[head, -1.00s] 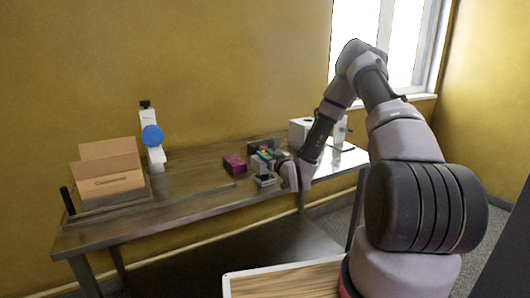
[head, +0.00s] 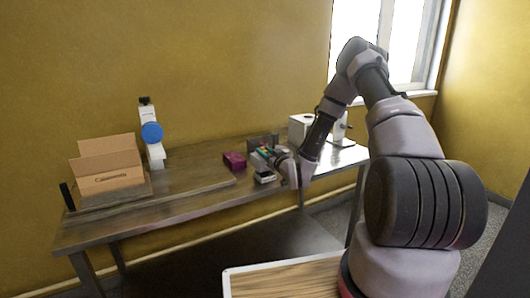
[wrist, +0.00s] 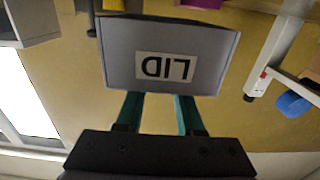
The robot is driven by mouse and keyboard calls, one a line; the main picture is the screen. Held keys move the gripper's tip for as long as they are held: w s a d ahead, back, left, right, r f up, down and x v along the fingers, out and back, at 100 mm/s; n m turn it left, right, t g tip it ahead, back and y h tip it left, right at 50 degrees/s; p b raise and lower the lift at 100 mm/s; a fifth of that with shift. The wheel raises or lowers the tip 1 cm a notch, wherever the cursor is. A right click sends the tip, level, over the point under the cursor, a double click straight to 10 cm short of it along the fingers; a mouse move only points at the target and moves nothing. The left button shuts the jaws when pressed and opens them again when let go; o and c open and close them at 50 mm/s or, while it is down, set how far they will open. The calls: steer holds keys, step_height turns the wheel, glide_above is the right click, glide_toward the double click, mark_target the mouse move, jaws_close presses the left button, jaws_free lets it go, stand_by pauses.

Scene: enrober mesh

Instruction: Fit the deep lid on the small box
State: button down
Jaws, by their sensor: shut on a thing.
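The grey lid (wrist: 200,45) fills the upper middle of the wrist view, with a white "LID" label that reads upside down. My gripper (wrist: 160,97) has two green fingers that meet the lid's near edge, shut on it. In the head view my gripper (head: 277,168) is low over the right part of the table, and the lid there is too small to make out well. A magenta box (head: 234,161) stands just left of my gripper. I cannot tell whether it is the small box.
The wooden table (head: 195,182) has bare room left of the magenta box. An open cardboard carton (head: 112,171) stands at its left end, beside a white device with a blue disc (head: 152,133). A white box (head: 300,128) stands at the back right.

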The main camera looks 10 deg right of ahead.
steer(key=shift+f, duration=2.65)
stand_by(0.4)
steer(key=shift+c, duration=2.3)
jaws_free()
steer(key=shift+s, duration=0.15)
steer(key=v, duration=1)
steer(key=shift+s, duration=0.25)
steer(key=shift+d+r, duration=0.1)
